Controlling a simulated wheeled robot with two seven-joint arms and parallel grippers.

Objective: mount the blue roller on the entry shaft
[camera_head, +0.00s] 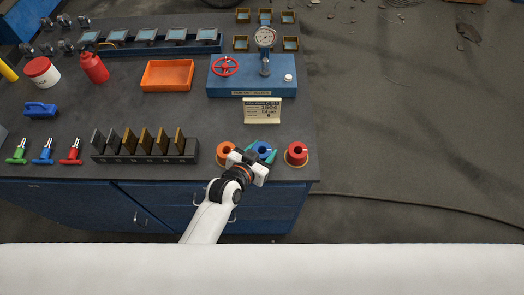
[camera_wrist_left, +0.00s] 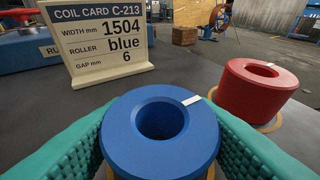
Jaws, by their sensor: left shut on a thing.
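The blue roller (camera_head: 263,149) stands upright near the front right of the bench, between an orange roller (camera_head: 226,151) and a red roller (camera_head: 297,152). My left gripper (camera_head: 261,153) is shut on the blue roller, with its teal pads on either side. In the left wrist view the blue roller (camera_wrist_left: 160,134) fills the lower middle, its hollow bore and a white mark on its top rim showing. A yellowish ring shows at its base. I cannot make out the entry shaft in either view. My right gripper is not in view.
A coil card (camera_head: 262,110) reading 1504, blue, 6 stands just behind the rollers. Behind it is a blue unit (camera_head: 252,78) with a red handwheel and gauge. A black rack of plates (camera_head: 145,148) stands left; an orange tray (camera_head: 167,75) lies further back.

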